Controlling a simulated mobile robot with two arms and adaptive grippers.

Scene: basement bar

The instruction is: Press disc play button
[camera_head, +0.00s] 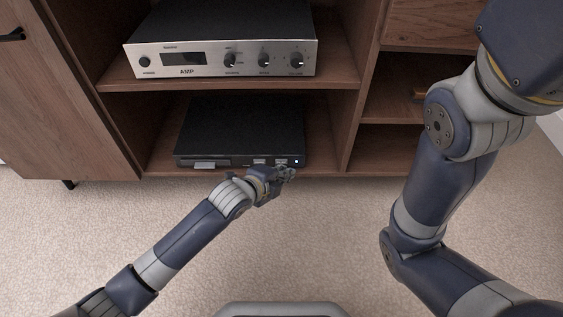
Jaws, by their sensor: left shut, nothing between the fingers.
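The black disc player (240,128) sits on the lower shelf of the wooden cabinet. Its front face has a silver disc slot panel at the left, small light buttons (260,161) right of the middle, and a small lit spot (297,162) at the right end. My left gripper (287,174) is shut and empty, just in front of the player's right front, below the buttons. Whether its fingertips touch the player cannot be told. It may hide the lower edge of the front there. My right arm is bent at the right, and its gripper is not in view.
A silver amplifier (220,58) with knobs stands on the shelf above the player. The wooden cabinet (345,125) has side compartments at the right and a closed door at the left. Carpet (330,230) in front is clear.

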